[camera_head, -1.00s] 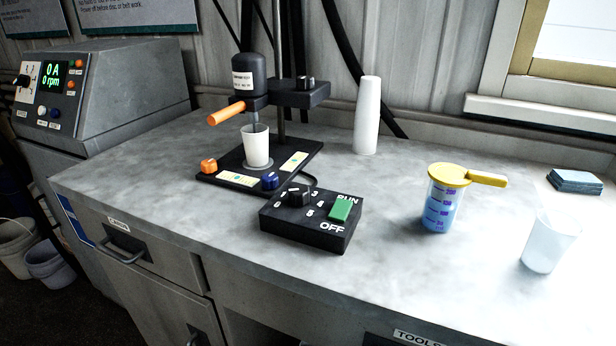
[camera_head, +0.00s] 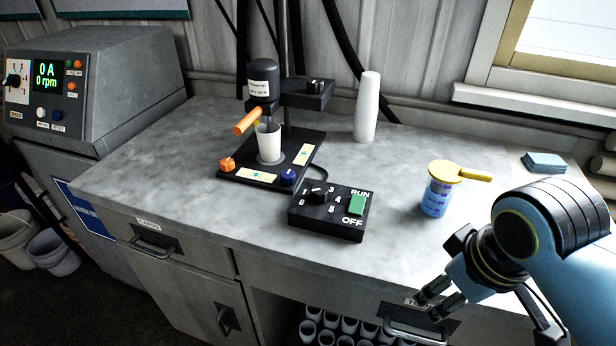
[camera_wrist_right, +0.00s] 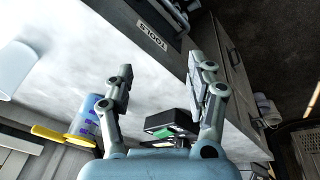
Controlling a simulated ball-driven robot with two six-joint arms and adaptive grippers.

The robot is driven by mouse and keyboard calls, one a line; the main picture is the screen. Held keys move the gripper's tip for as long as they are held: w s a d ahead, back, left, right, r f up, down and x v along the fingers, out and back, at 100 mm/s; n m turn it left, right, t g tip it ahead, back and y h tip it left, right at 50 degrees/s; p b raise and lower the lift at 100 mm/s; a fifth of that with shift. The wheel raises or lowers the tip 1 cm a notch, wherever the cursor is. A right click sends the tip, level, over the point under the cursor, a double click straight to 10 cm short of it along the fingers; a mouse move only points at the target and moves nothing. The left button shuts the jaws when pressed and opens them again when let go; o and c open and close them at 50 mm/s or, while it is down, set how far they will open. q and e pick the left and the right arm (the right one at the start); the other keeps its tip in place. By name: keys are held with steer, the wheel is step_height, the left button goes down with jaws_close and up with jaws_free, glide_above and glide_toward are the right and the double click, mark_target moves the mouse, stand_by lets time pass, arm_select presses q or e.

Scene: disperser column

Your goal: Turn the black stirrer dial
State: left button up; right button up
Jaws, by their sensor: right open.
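The black stirrer dial (camera_head: 318,195) is a round knob on top of a black control box (camera_head: 326,224) on the bench, ringed by white numbers. A green RUN/OFF switch (camera_head: 356,204) sits to its right. My right gripper (camera_head: 434,300) is open and empty at the bench's front edge, right of the box and nearer to me, apart from it. In the right wrist view, its two fingers (camera_wrist_right: 166,72) are spread, with the control box (camera_wrist_right: 168,119) and green switch seen beyond them; I cannot make out the dial there. My left gripper is not in view.
A stirrer stand (camera_head: 290,150) with a white cup (camera_head: 269,143) is behind the box. A white cylinder (camera_head: 367,105) stands behind. The bench between box and beaker is clear.

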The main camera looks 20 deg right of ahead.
mark_target(321, 189)
steer(key=shift+n+g, duration=0.3)
steer(key=shift+n, duration=0.6)
steer(key=w, duration=0.4)
steer(key=w+a+f, duration=0.1)
steer(key=w, duration=0.1)
steer(key=w+a+n, duration=0.1)
steer(key=w, duration=0.1)
steer(key=w+r+n, duration=0.1)
steer(key=w, duration=0.2)
steer(key=w+a, duration=0.1)
steer(key=w, duration=0.1)
steer(key=shift+w+a+r+n+g+y, duration=0.25)
steer(key=shift+w+a+n+g+y, duration=0.05)
steer(key=shift+n, duration=0.1)
steer(key=w+a+r+n, duration=0.1)
steer(key=w, duration=0.1)
steer(key=w+a+r+n, duration=0.1)
steer(key=w, duration=0.1)
steer(key=w+a+r+n, duration=0.1)
steer(key=w+r, duration=0.1)
steer(key=shift+w+a+g, duration=0.15)
steer(key=shift+w+g, duration=0.25)
steer(key=w+a+r+n, duration=0.4)
steer(key=w+r, duration=0.2)
steer(key=shift+g, duration=0.4)
step_height(321, 189, down, 10)
steer(key=shift+s+f, duration=0.15)
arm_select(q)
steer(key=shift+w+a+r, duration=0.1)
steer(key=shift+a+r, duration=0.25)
